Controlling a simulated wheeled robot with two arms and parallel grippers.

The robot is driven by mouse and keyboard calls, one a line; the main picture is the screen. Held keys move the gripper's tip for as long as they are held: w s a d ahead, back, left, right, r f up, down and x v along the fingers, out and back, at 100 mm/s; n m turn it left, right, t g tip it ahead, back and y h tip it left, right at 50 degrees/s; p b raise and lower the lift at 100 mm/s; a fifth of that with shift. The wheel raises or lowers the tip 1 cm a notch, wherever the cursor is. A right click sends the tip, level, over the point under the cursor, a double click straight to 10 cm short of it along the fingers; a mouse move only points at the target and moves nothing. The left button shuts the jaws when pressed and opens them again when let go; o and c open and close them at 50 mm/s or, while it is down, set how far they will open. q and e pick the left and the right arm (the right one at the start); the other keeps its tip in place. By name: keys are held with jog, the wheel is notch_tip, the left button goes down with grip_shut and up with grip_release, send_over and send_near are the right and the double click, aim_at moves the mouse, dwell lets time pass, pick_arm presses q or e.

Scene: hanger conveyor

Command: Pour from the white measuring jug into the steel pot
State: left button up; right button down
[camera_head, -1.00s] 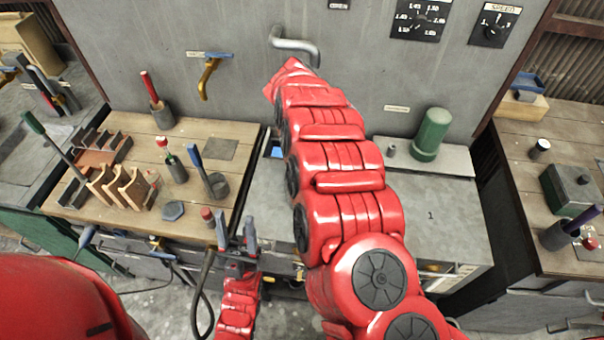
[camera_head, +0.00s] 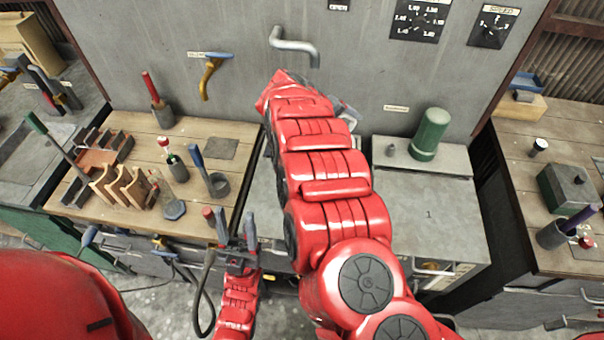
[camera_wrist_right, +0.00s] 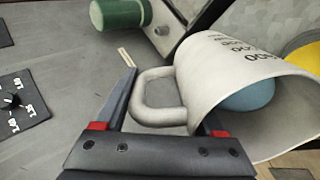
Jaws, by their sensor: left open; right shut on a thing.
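The white measuring jug (camera_wrist_right: 215,75) has dark number marks and lies tilted in the right wrist view, its mouth toward the lower right. A rounded blue thing (camera_wrist_right: 250,95) shows inside its mouth. My right gripper (camera_wrist_right: 165,112) is shut on the jug's looped handle. In the head view my red right arm hides most of that gripper and jug; a small pale and grey part (camera_head: 346,110) shows beside the arm. My left gripper (camera_head: 235,232) is open and empty, low in front of the left bench. I cannot make out the steel pot for certain.
The left bench (camera_head: 140,150) holds wooden racks, tools and cups. A bent pipe (camera_head: 295,45) juts from the wall. The cabinet top right of my arm is clear.

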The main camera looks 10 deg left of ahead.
jog(key=shift+s+a+r+t+h+p, duration=0.1)
jog(key=shift+r+t+h+p, duration=0.2)
jog(key=shift+p, duration=0.55)
jog(key=shift+f, duration=0.1)
jog(key=shift+s+a+h+p, duration=0.1)
jog(key=shift+h+p, duration=0.3)
jog(key=shift+p, duration=0.2)
jog(key=shift+a+t, duration=0.1)
jog(key=shift+t, duration=0.3)
jog(key=shift+s+h+p, duration=0.1)
jog(key=shift+h+p, duration=0.2)
jog(key=shift+p, duration=0.15)
jog(key=shift+a, duration=0.1)
jog(key=shift+s+t+h, duration=0.15)
jog(key=shift+t+h, duration=0.15)
jog(key=shift+t, duration=0.1)
jog(key=shift+a, duration=0.1)
jog(key=shift+a, duration=0.1)
